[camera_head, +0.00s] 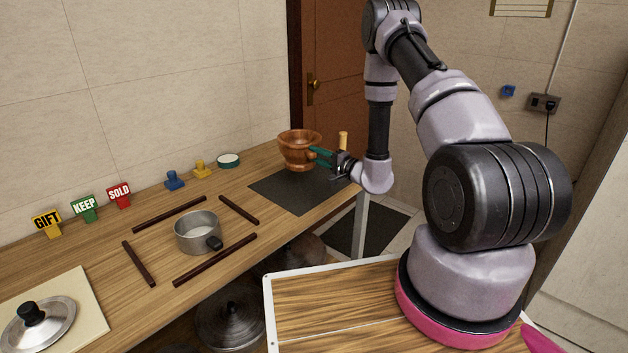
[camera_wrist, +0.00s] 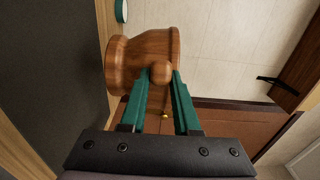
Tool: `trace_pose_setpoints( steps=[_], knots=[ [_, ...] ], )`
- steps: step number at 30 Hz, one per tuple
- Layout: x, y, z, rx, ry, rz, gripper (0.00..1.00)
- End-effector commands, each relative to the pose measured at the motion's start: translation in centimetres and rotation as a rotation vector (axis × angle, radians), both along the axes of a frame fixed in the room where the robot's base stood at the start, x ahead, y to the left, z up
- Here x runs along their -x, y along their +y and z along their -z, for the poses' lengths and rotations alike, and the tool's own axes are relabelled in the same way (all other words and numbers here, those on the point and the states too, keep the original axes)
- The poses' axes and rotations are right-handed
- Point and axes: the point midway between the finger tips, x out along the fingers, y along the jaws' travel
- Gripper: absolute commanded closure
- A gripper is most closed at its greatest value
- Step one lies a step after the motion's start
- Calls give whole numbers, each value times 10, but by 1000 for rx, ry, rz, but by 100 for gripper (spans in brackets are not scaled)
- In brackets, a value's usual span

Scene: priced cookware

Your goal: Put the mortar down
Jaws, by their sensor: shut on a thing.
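The mortar (camera_head: 298,150) is a brown wooden bowl on a narrower foot, upright at the far end of the counter, by the back edge of a dark mat (camera_head: 300,192). My gripper (camera_head: 322,156), with green fingers, is at its right side. In the wrist view the fingers (camera_wrist: 161,82) are shut on a round knob on the side of the mortar (camera_wrist: 145,52). I cannot tell whether the mortar's foot touches the surface or hangs just above it. The mat also fills the left of the wrist view (camera_wrist: 45,80).
A steel pot (camera_head: 197,234) stands among several dark wooden strips. GIFT (camera_head: 46,222), KEEP (camera_head: 84,208) and SOLD (camera_head: 119,194) signs line the wall. Blue (camera_head: 174,180) and yellow (camera_head: 201,169) pieces and a green-rimmed disc (camera_head: 228,160) sit left of the mortar. The mat's front part is clear.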

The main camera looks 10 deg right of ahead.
Motion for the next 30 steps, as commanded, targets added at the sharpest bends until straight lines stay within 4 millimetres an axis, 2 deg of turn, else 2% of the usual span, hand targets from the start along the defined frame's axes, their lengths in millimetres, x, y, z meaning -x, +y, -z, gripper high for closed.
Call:
trace_pose_setpoints(
  steps=[1,4,11,18,30],
  knots=[
    [0,0,11,-2,3,0,100],
    [0,0,28,-2,1,1,100],
    [-1,0,46,-1,-1,1,100],
    [0,0,78,-1,1,2,100],
    [-1,0,86,-1,-2,3,100]
  ],
)
